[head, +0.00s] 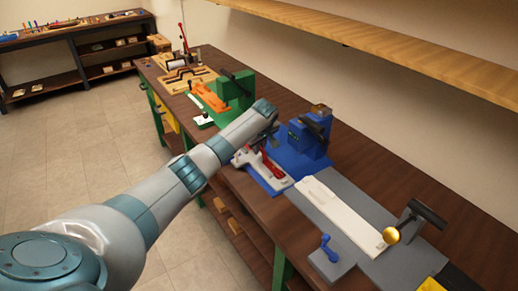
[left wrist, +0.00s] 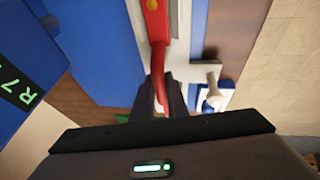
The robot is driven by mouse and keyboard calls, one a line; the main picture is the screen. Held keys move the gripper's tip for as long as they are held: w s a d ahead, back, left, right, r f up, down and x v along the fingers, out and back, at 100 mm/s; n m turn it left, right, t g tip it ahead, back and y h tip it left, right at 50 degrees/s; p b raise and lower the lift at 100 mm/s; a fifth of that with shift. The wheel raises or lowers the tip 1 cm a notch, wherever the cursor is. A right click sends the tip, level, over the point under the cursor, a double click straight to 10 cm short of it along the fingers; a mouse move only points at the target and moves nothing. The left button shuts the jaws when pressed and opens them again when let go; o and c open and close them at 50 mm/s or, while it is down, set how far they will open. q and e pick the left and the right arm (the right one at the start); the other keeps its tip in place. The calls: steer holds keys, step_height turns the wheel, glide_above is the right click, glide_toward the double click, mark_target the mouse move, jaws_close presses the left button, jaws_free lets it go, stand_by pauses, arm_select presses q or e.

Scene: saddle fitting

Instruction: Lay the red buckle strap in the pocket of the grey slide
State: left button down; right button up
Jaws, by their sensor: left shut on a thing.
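The red strap (head: 273,172) is at the pale grey slide (head: 250,159) on the blue base, in front of the blue machine. In the left wrist view the red strap (left wrist: 158,40) has a yellow round spot and narrows to a tail between my fingers. My left gripper (left wrist: 165,98) is shut on that tail; in the head view it (head: 268,142) is beside the blue machine, above the slide. In the left wrist view the pale slide (left wrist: 183,30) runs alongside the strap. I cannot tell whether the strap lies in the pocket. My right gripper is out of view.
The blue machine (head: 300,139) stands close behind the gripper. A long white bar (head: 340,213) lies on a grey base to the right, with a black-handled lever (head: 428,212) and a blue crank (head: 327,245). A green machine (head: 236,87) stands farther back. A shelf (head: 400,48) overhangs.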

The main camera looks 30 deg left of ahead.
arm_select(q)
steer(key=shift+f, duration=0.65)
steer(key=shift+f, duration=0.1)
steer(key=c, duration=1.7)
jaws_free()
steer(key=shift+c, duration=0.2)
steer(key=shift+r, duration=0.2)
steer(key=b+v, duration=0.2)
steer(key=v, duration=0.9)
steer(key=shift+s+r, duration=0.2)
steer(key=shift+r, duration=0.15)
steer(key=shift+d, duration=0.1)
